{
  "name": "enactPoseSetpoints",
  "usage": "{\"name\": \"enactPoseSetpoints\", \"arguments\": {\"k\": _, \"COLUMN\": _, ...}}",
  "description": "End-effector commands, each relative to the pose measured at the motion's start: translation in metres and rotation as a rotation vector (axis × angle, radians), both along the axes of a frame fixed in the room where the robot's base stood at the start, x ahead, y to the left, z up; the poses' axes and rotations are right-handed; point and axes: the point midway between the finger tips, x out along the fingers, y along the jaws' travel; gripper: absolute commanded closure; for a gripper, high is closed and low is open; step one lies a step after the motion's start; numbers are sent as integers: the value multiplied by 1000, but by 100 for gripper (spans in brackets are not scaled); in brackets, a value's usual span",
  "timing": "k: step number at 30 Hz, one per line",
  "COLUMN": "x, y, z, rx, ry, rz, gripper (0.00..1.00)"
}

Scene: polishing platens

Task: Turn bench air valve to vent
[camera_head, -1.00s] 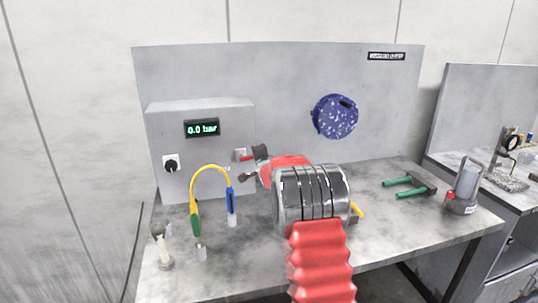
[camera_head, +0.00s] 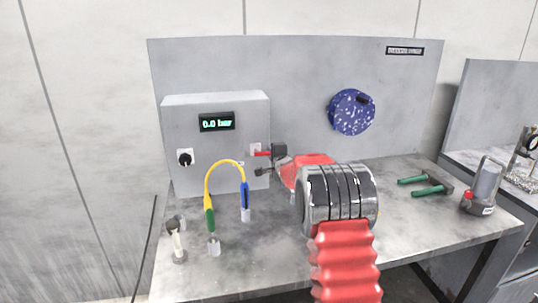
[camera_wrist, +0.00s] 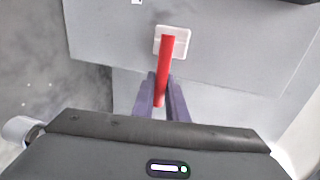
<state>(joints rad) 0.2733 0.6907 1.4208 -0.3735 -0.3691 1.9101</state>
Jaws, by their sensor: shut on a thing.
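The bench air valve has a red lever (camera_head: 261,154) on a small white plate (camera_head: 255,147), at the right side of the front of the grey box. In the wrist view the red lever (camera_wrist: 165,68) runs from the white plate (camera_wrist: 183,43) down between my fingertips. My gripper (camera_head: 268,162) is shut on the lever's free end; in the wrist view its two dark fingers (camera_wrist: 161,92) lie on either side of it. The green display (camera_head: 217,122) on the box appears to read 0.0 bar.
A black knob (camera_head: 185,158) is at the box's left. A yellow hose (camera_head: 223,164) with green and blue ends arches in front of it. A small fitting (camera_head: 177,243) stands front left. A blue speckled disc (camera_head: 352,112) hangs behind.

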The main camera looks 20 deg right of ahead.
Motion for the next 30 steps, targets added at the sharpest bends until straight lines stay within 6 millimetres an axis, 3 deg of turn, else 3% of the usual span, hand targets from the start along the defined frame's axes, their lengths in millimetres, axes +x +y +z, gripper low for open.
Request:
{"name": "enactPoseSetpoints", "arguments": {"k": 2, "x": -1, "y": -2, "z": -3, "rx": 2, "ry": 6, "rz": -3, "gripper": 100}}
{"name": "enactPoseSetpoints", "arguments": {"k": 3, "x": -1, "y": -2, "z": -3, "rx": 2, "ry": 6, "rz": -3, "gripper": 86}}
{"name": "enactPoseSetpoints", "arguments": {"k": 11, "x": -1, "y": 0, "z": -2, "rx": 1, "ry": 5, "rz": -1, "gripper": 68}}
{"name": "enactPoseSetpoints", "arguments": {"k": 22, "x": -3, "y": 1, "z": -1, "rx": 0, "ry": 3, "rz": 0, "gripper": 68}}
{"name": "enactPoseSetpoints", "arguments": {"k": 30, "x": -25, "y": 4, "z": 4, "rx": 1, "ry": 3, "rz": 0, "gripper": 68}}
